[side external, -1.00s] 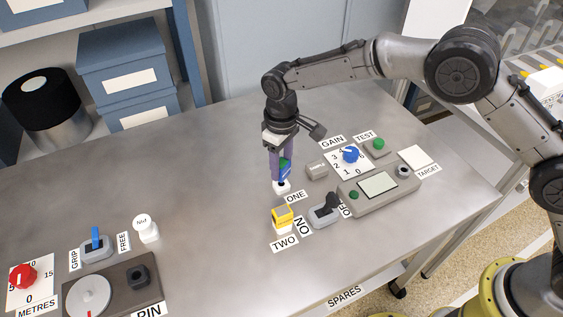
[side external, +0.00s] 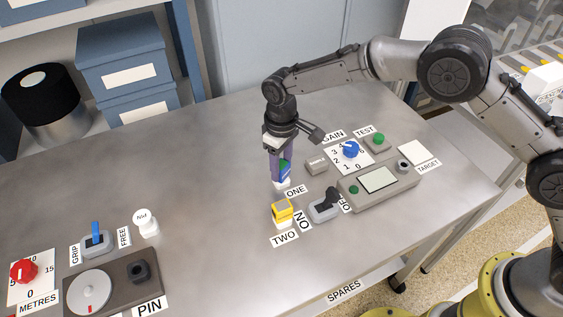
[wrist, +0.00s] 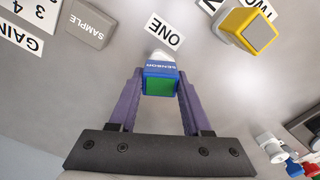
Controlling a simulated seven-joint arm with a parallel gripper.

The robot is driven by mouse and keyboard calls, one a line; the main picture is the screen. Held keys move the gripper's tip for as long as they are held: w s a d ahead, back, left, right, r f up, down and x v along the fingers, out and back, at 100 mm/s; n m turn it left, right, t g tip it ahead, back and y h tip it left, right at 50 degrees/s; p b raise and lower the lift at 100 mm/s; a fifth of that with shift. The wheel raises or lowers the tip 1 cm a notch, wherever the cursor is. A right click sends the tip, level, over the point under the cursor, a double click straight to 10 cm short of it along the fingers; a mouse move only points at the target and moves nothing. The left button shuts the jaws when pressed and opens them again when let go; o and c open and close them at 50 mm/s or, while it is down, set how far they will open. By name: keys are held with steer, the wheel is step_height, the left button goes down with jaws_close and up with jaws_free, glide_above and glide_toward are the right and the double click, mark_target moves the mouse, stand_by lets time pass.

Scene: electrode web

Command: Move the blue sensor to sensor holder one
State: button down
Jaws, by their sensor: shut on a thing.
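The blue sensor (side external: 285,168), with a green end face, is between the purple fingers of my gripper (side external: 279,171). In the wrist view the blue sensor (wrist: 160,80) sits between both fingertips of my gripper (wrist: 159,92), its lettered side toward the ONE label. The white sensor holder one (side external: 282,185) is directly under the sensor, beside the ONE label (side external: 295,190). Its white body (wrist: 160,56) shows just past the sensor in the wrist view. The sensor's lower end meets the holder in the picture; whether it is fully seated I cannot tell.
A yellow sensor (side external: 282,209) stands on a white holder by the TWO label (side external: 285,238), close in front. A grey switch (side external: 324,208), a SAMPLE block (side external: 316,166) and a meter box (side external: 378,184) lie to the right.

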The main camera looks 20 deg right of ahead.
mark_target(281, 164)
steer(key=shift+f, duration=0.2)
steer(key=shift+c, duration=1.4)
jaws_free()
steer(key=shift+r, duration=0.1)
step_height(281, 164, up, 14)
steer(key=shift+f, duration=0.2)
